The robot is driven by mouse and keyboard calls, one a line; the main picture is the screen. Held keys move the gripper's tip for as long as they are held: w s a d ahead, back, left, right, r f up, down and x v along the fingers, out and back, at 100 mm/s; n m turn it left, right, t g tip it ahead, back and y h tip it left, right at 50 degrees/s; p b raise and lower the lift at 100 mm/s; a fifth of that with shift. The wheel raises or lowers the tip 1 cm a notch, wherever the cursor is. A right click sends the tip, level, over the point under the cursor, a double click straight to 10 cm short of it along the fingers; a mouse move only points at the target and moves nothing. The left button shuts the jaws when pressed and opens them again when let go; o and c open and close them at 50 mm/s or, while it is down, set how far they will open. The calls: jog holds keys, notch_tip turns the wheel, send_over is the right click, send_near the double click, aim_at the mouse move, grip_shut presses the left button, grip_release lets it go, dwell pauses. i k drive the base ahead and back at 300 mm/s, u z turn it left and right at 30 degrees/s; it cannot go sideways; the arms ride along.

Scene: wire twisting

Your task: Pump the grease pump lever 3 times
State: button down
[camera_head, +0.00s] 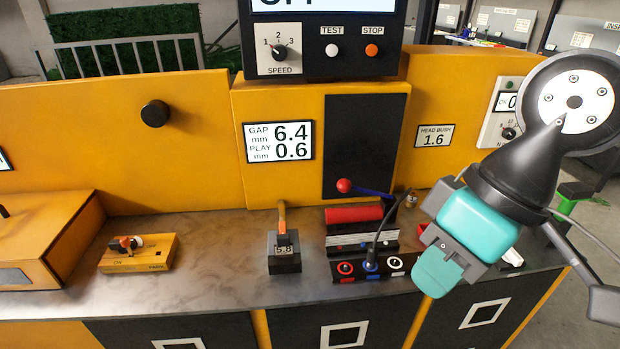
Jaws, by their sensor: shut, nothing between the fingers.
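A red ball knob (344,186) sits on the end of a dark blue lever (374,192), which slopes slightly down to the right above a red cylinder (354,214). This looks like the grease pump lever; no label confirms it. The cylinder lies over a grey and black block on the bench. My gripper (437,277), with teal pads, is shut and empty. It points down and left, in the picture to the right of and below the knob, apart from it. My gripper hides part of the bench to the right of the block.
A black strip with several round ports (345,268) and a thin black cable stands in front of the block. A black box with an upright handle (284,252) is left of it. A yellow switch box (138,254) lies farther left. Yellow panels rise behind; the bench between the boxes is clear.

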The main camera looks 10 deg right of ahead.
aim_at(344, 185)
jog(key=i, duration=1)
jog(key=u, duration=0.05)
